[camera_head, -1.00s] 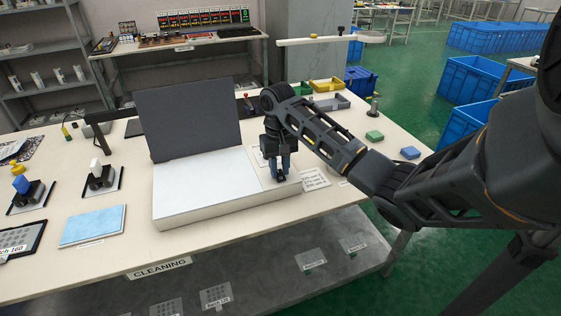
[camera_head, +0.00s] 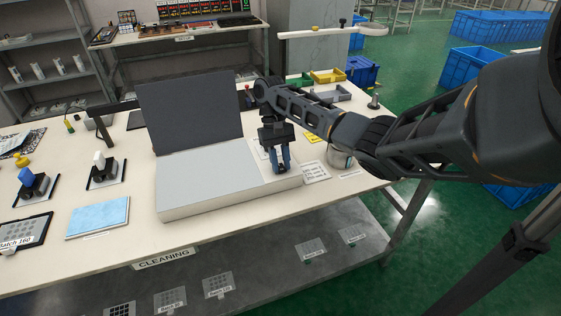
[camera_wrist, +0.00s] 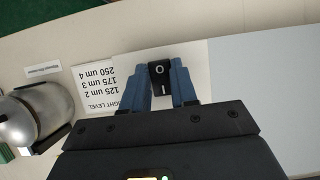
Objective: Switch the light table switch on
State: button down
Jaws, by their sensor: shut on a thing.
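The light table (camera_head: 205,182) is a low white box with a flat pale grey panel and a raised dark grey lid (camera_head: 190,115) behind it. Its panel also shows in the wrist view (camera_wrist: 265,80). The switch (camera_wrist: 159,74) is a small black rocker marked O and I, on the pale strip beside the panel. My gripper (camera_head: 281,168) points down at the right end of the light table. In the wrist view its blue fingers stand on both sides of the switch, shut on it. In the head view the fingers mostly hide the switch.
A printed label (camera_wrist: 97,88) lies beside the switch. A rounded metal container (camera_head: 341,158) stands on the table to the right, close to my arm.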

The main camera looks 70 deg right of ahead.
jog(key=shift+s+a+f, duration=0.1)
jog(key=shift+a+f, duration=0.05)
jog(key=shift+a, duration=0.05)
jog(key=c, duration=0.9)
grip_release()
jog(key=shift+d, duration=0.1)
jog(key=v, duration=0.8)
